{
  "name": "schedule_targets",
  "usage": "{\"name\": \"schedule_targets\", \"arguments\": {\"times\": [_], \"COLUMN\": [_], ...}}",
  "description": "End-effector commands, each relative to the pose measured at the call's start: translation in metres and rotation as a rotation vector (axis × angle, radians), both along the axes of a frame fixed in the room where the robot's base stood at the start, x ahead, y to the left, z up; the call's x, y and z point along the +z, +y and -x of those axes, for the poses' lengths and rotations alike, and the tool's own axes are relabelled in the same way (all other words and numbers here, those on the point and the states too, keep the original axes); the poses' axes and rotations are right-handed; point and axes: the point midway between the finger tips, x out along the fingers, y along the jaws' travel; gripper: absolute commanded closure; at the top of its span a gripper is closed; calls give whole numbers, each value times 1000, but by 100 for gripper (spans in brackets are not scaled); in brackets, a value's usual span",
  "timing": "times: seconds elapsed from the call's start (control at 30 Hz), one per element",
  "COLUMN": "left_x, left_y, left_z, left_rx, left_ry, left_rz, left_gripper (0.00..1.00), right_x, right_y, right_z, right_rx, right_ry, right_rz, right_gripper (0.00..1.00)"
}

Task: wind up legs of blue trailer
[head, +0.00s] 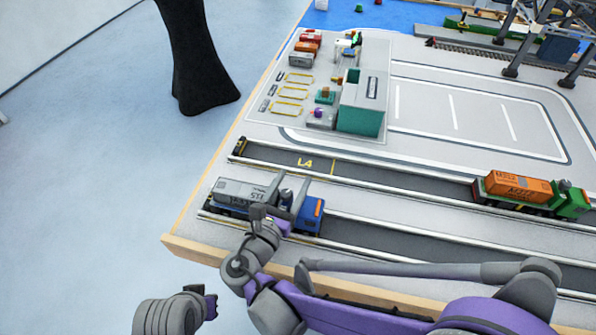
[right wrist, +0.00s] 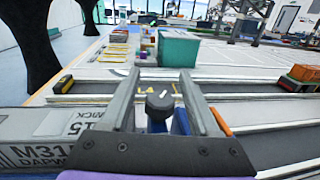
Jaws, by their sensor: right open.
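The blue truck (head: 311,215) and its trailer stand in the near lane at the table's left front. A grey container (head: 236,191) covers most of the trailer; it also shows at left in the right wrist view (right wrist: 35,140). The trailer's legs are hidden.
A green truck with an orange container (head: 518,186) stands at right in the far lane. The lane marked L4 (head: 305,163) is otherwise clear. A teal-and-grey building (head: 361,105) stands behind. The wooden table edge (head: 195,248) is close to my right arm.

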Motion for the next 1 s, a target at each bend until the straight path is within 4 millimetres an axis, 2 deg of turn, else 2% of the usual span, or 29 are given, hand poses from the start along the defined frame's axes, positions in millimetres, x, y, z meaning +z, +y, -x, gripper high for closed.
{"name": "schedule_targets", "arguments": {"times": [0.3,0.63,1.0], "left_x": [0,0,0], "left_y": [0,0,0], "left_z": [0,0,0], "left_rx": [0,0,0], "left_ry": [0,0,0], "left_rz": [0,0,0], "left_gripper": [100,100,100], "right_x": [0,0,0], "right_y": [0,0,0], "right_z": [1,0,0], "right_rx": [0,0,22], "right_ry": [0,0,-1], "right_rz": [0,0,0], "right_gripper": [40,99,100]}}
